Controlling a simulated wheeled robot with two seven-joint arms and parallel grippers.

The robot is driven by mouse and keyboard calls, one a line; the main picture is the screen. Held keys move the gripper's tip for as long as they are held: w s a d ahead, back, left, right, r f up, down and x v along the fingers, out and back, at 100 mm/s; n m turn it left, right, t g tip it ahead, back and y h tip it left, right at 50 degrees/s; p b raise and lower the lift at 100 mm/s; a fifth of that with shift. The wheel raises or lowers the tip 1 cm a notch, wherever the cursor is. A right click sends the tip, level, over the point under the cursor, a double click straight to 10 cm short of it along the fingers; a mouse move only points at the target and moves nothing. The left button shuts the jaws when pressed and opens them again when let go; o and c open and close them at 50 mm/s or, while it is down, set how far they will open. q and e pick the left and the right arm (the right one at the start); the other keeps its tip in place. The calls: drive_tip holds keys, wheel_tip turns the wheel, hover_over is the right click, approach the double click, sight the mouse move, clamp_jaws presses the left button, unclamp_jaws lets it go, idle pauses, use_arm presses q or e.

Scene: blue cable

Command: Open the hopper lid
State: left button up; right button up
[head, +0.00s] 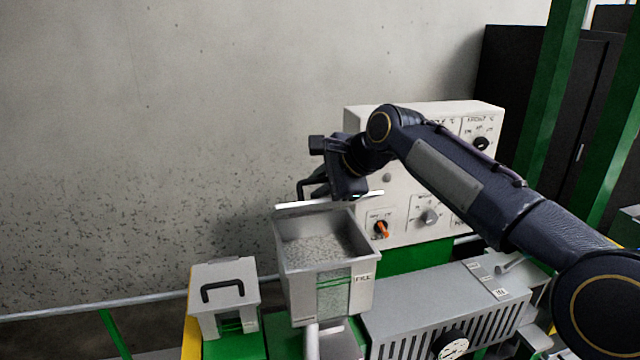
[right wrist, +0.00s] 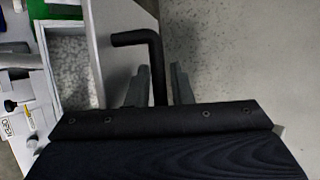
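The hopper (head: 362,290) is a grey metal bin marked FILL, with its top open and pale pellets (head: 318,250) inside. Its lid (head: 300,209) stands raised at the back rim, seen nearly edge-on. In the right wrist view the lid (right wrist: 95,55) is a thin grey edge beside the pellets. The black lid handle (head: 304,187) is partly hidden by my right gripper (head: 322,187). In the right wrist view the bent handle (right wrist: 152,50) runs between my two right fingers (right wrist: 159,72), with narrow gaps beside it. My left gripper is not in view.
A white control panel (head: 400,180) with knobs and an orange switch (head: 381,229) stands close behind my right arm. A grey box (head: 215,275) with a black handle is left of the hopper. A slotted grey housing (head: 450,310) lies to its right. The speckled wall (head: 150,130) is behind.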

drive_tip(key=b+v, duration=0.1)
drive_tip(key=v, duration=0.6)
drive_tip(key=shift+s+d+r, duration=0.2)
drive_tip(key=shift+r, duration=0.05)
